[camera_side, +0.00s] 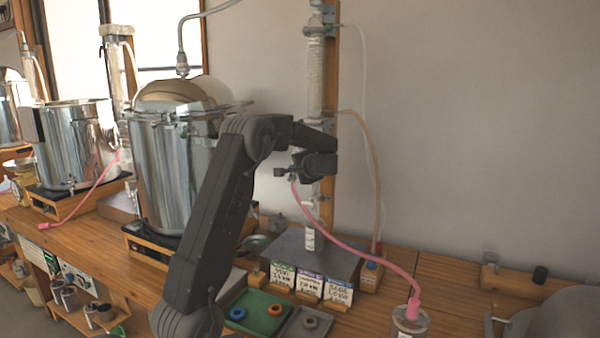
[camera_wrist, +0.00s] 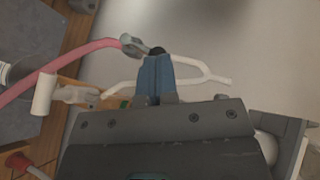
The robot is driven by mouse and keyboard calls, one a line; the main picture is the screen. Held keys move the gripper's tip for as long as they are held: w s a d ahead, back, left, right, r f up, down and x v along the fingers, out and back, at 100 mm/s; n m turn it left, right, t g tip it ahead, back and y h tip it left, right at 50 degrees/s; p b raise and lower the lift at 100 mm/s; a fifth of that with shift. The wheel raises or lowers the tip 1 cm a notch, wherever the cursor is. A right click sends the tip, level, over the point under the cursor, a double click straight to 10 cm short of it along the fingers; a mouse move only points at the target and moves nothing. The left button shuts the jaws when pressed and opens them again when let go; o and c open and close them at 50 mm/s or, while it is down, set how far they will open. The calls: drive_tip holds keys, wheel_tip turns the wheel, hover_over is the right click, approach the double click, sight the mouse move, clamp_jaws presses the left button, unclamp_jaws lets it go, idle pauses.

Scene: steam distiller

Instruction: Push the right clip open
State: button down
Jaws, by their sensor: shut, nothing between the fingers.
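My gripper (camera_side: 283,172) is at the glass condenser column (camera_side: 316,75), near the upper end of the pink hose (camera_side: 345,243). In the wrist view its blue fingers (camera_wrist: 157,74) are shut together with nothing between them. A pale forked piece (camera_wrist: 208,73) lies right beside and behind the fingers; I cannot tell whether they touch. A grey fitting (camera_wrist: 133,46) on the end of the pink hose (camera_wrist: 75,56) sits close to the fingertips. I cannot make out for certain which part is the right clip; it may be hidden by my gripper.
A steel still pot (camera_side: 170,175) with a domed lid stands left of my arm. A tan hose (camera_side: 372,165) curves down right of the column. Labelled boxes (camera_side: 310,287) and a green tray (camera_side: 262,312) stand in front. The wall right of the column is clear.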

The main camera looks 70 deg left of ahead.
drive_tip(key=s+a+t+h, duration=0.1)
drive_tip(key=s+a+r+n+h, duration=0.1)
drive_tip(key=shift+s+a+n+t+h, duration=0.3)
drive_tip(key=shift+s+a+t+h, duration=0.1)
idle(0.4)
drive_tip(key=shift+r, duration=0.2)
drive_tip(key=shift+r, duration=0.65)
drive_tip(key=s+d+r, duration=0.1)
drive_tip(key=d+r, duration=0.8)
drive_tip(key=r, duration=0.1)
drive_tip(key=shift+s+d+r, duration=0.15)
drive_tip(key=shift+s+r, duration=0.05)
drive_tip(key=shift+s, duration=0.05)
